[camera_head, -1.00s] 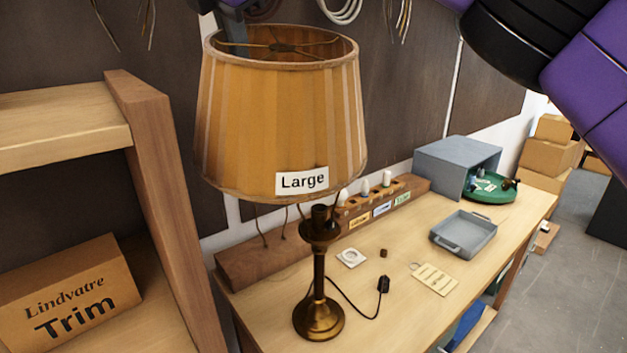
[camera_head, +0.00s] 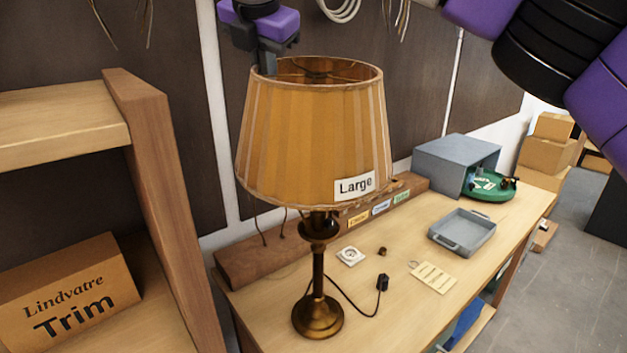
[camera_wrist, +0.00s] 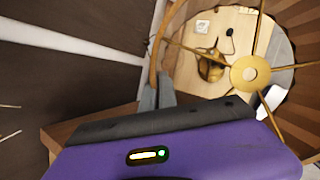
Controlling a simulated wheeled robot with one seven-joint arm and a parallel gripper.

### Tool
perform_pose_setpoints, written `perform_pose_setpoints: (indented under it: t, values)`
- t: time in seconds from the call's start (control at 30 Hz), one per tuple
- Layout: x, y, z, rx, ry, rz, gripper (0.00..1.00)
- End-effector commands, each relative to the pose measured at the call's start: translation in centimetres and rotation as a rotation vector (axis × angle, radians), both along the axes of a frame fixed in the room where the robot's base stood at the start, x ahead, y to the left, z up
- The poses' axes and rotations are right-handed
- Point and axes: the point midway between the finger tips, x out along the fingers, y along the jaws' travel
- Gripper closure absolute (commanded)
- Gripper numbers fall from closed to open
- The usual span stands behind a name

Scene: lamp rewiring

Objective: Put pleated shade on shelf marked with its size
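The tan pleated shade (camera_head: 312,140) wears a white label (camera_head: 354,186) reading "Large". My gripper (camera_head: 268,66) is shut on its upper rim at the back left and holds it nearly upright. In the wrist view a grey finger (camera_wrist: 158,92) meets the shade's rim, and the shade's brass hub and spokes (camera_wrist: 250,73) are seen from above. The brass lamp base (camera_head: 318,318) stands on the bench; the shade hides its top in the head view. It also shows through the shade in the wrist view (camera_wrist: 210,66), off to one side of the hub.
A wooden shelf unit (camera_head: 150,160) stands at left, with a "Lindvatre Trim" box (camera_head: 70,290) on its lower board; no size mark shows. The bench (camera_head: 390,320) bears a grey tray (camera_head: 462,232), a plug and cord (camera_head: 382,283), a card (camera_head: 434,277) and a blue-grey box (camera_head: 455,165).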

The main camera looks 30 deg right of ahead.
Motion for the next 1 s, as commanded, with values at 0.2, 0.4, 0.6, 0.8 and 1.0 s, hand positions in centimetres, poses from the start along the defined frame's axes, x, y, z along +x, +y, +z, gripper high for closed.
perform_pose_setpoints:
  t: [0.2, 0.4, 0.6, 0.8, 1.0]
  values:
    - [0.3, -4.2, -4.5, 0.009, 0.087, 0.125, 1.0]
    - [0.3, -5.8, -6.4, 0.019, 0.118, 0.184, 1.0]
    - [0.3, -5.9, -6.6, 0.02, 0.121, 0.195, 1.0]
    - [0.3, -5.8, -6.5, 0.02, 0.119, 0.192, 1.0]
    - [0.3, -4.5, -5.2, 0.012, 0.099, 0.162, 1.0]
